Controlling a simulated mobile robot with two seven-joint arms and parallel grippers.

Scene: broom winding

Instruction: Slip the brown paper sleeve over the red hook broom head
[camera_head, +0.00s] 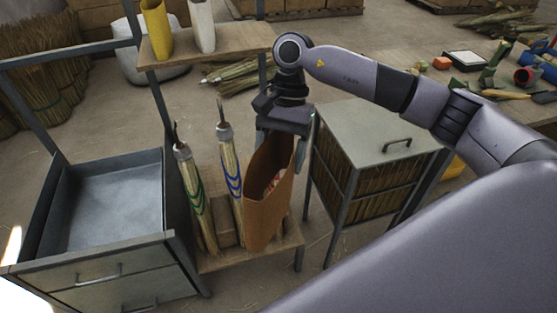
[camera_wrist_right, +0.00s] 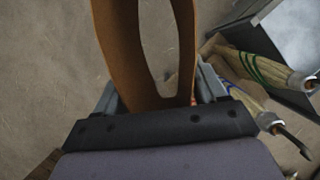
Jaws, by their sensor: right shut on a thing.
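The brown paper sleeve (camera_head: 257,208) stands upright at the right end of the low wooden shelf, its open mouth facing up. My right gripper (camera_head: 282,143) is above it, pointing down, shut on its upper wall. The sleeve also shows in the right wrist view (camera_wrist_right: 120,40), running up between the fingers. A small patch of red and white (camera_head: 274,184) shows inside the sleeve's mouth; it may be the red hook broom head, but the sleeve hides the rest. I cannot tell how far the sleeve is around it. My left gripper is not in view.
Broom heads with green (camera_head: 195,200) and blue (camera_head: 231,178) bands stand left of the sleeve. A yellow sleeve (camera_head: 156,30) and a white sleeve (camera_head: 202,26) stand on the upper shelf (camera_head: 235,40). An open empty drawer (camera_head: 105,205) is left, a grey-topped cabinet (camera_head: 365,130) right.

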